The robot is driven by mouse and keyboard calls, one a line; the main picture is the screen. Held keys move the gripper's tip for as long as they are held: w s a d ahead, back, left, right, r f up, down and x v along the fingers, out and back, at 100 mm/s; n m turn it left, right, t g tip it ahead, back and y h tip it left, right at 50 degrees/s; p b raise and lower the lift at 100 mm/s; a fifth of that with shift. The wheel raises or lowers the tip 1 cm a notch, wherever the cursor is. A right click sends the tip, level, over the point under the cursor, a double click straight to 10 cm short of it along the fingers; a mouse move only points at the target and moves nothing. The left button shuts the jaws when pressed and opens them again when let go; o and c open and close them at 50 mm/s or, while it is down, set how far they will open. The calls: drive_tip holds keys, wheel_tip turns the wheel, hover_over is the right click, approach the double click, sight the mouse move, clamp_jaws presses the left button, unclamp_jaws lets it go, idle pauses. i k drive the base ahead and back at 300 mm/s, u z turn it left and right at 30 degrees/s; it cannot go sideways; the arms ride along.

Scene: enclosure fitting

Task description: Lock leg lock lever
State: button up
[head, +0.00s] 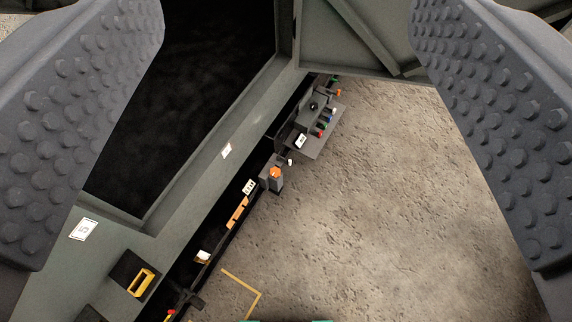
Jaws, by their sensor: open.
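My gripper (288,200) is open and empty, with its two dark, studded fingers wide apart at the left and right of the view. Between them, farther off, a row of small fittings runs along the side of a grey-green enclosure. A yellow handle (141,283) sits in a black recess at the lower left. An orange-topped dark block (275,179) and an orange bar (237,212) are along the row. A small red-tipped part (170,313) shows at the bottom edge. I cannot tell which part is the leg lock lever. No fitting is touching the fingers.
The grey-green enclosure frame (190,195) surrounds a dark opening (190,90). A small panel (318,132) with coloured knobs juts out near the top middle. Bare, rough ground (400,210) with a yellow corner marking (253,292) lies to the right.

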sight(278, 158)
drive_tip(key=z, duration=0.05)
drive_tip(key=k, duration=0.65)
drive_tip(key=z, duration=0.3)
drive_tip(key=i, duration=1.5)
